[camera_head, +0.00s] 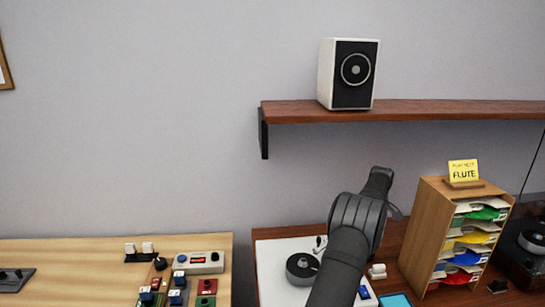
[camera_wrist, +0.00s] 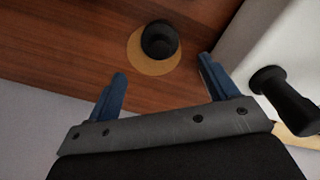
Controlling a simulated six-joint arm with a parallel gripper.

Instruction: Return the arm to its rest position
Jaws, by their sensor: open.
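My gripper (camera_wrist: 161,68) is open in the wrist view, its two blue fingers spread apart with nothing between their tips. Beyond the tips, a small black round thing sits on a pale wooden disc (camera_wrist: 140,62) on a brown wood surface (camera_wrist: 50,50). In the head view my dark arm rises from the bottom, right of centre, in front of the brown desk. The gripper's fingers cannot be made out there. No marker of a rest position shows.
A white speaker (camera_head: 326,75) stands on a wall shelf (camera_head: 430,111). A wooden paper rack (camera_head: 424,235) with a yellow FLUTE note (camera_head: 463,171) stands right of my arm. A white turntable (camera_head: 270,260) lies left of it. A light bench (camera_head: 60,255) holds small switch boxes.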

